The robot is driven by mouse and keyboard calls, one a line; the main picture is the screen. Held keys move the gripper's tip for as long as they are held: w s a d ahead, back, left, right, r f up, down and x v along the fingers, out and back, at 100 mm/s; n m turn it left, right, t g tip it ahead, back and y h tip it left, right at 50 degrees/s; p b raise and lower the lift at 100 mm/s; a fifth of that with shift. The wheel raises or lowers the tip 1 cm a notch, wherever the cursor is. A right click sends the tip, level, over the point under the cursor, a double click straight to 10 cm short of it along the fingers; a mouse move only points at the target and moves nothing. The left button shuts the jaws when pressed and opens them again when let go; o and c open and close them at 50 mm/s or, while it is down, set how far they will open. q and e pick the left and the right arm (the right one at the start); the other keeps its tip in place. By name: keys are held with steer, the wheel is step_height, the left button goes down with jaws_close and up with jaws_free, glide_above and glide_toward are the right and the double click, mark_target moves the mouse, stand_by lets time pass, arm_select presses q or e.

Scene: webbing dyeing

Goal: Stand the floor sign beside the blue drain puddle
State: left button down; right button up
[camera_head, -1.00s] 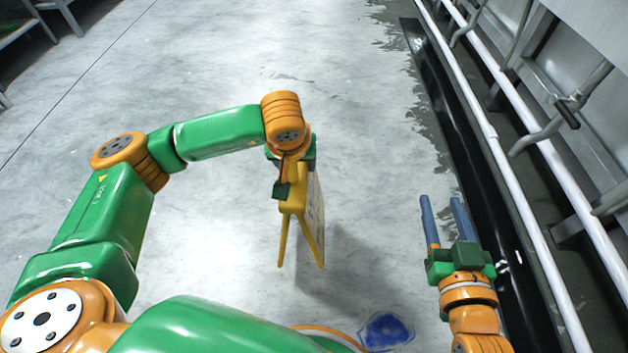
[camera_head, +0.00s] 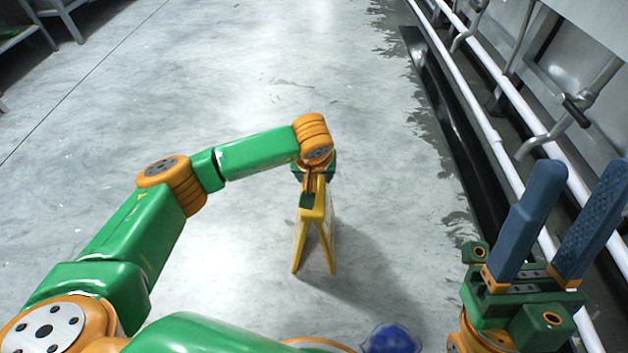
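The yellow floor sign (camera_head: 315,238) hangs below my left gripper (camera_head: 313,195), its two legs spread in an A shape. My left gripper is shut on the top of the sign. The sign's shadow lies on the floor to its right; I cannot tell whether its feet touch the floor. The blue puddle (camera_head: 391,339) is at the bottom edge, below and right of the sign, partly cut off by the frame. My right gripper (camera_head: 573,185) is open and empty at the right, its two blue fingers apart and pointing up.
A black drain channel (camera_head: 455,130) and white pipes (camera_head: 508,170) run along the right side. Wet patches edge the channel. Grey metal racks (camera_head: 62,12) stand at the top left. The concrete floor (camera_head: 230,90) in the middle is clear.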

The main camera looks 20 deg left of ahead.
arm_select(q)
steer(key=shift+f, duration=0.5)
steer(key=shift+r, duration=0.15)
steer(key=c, duration=0.5)
jaws_free()
steer(key=shift+f, duration=0.2)
steer(key=o, duration=0.4)
